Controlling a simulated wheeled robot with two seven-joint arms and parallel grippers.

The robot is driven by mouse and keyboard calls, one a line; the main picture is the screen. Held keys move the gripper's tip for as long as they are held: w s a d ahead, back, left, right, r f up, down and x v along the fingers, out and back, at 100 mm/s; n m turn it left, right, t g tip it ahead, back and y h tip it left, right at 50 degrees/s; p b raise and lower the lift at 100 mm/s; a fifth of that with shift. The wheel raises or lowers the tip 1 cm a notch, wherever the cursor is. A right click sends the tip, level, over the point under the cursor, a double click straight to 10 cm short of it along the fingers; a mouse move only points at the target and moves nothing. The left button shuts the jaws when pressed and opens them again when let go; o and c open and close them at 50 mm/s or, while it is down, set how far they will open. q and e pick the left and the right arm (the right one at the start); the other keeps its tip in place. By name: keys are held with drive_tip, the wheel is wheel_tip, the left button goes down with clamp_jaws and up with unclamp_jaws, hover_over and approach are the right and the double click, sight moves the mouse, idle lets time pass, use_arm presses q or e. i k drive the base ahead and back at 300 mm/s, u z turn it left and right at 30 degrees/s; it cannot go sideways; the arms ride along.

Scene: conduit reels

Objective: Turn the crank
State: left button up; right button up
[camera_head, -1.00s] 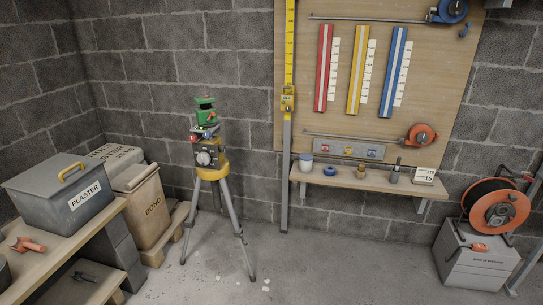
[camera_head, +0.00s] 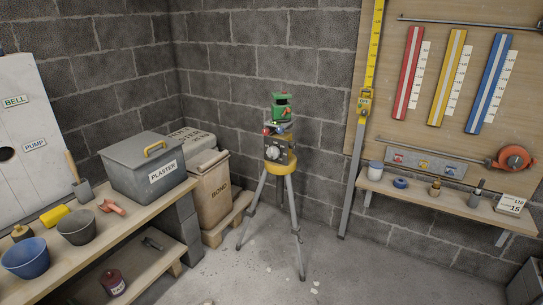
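I cannot make out a clear crank in this view. A tripod (camera_head: 283,190) stands on the floor near the wall corner, with a yellow and grey head (camera_head: 280,155) that has a round dial, small red knobs and a green device (camera_head: 283,106) on top. An orange reel (camera_head: 513,157) with a long thin rod hangs on the wooden wall board at the right. Neither of my grippers shows.
A wooden bench (camera_head: 130,222) at left holds a grey PLASTER box (camera_head: 145,178), bowls and small tools. A shelf (camera_head: 430,205) with small pots is at right. Floor in front of the tripod is clear.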

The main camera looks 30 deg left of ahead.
sight(273, 153)
drive_tip(key=u, duration=0.3)
drive_tip(key=i, duration=0.4)
drive_tip(key=u, duration=0.75)
drive_tip(key=i, duration=0.9)
drive_tip(key=z, duration=0.05)
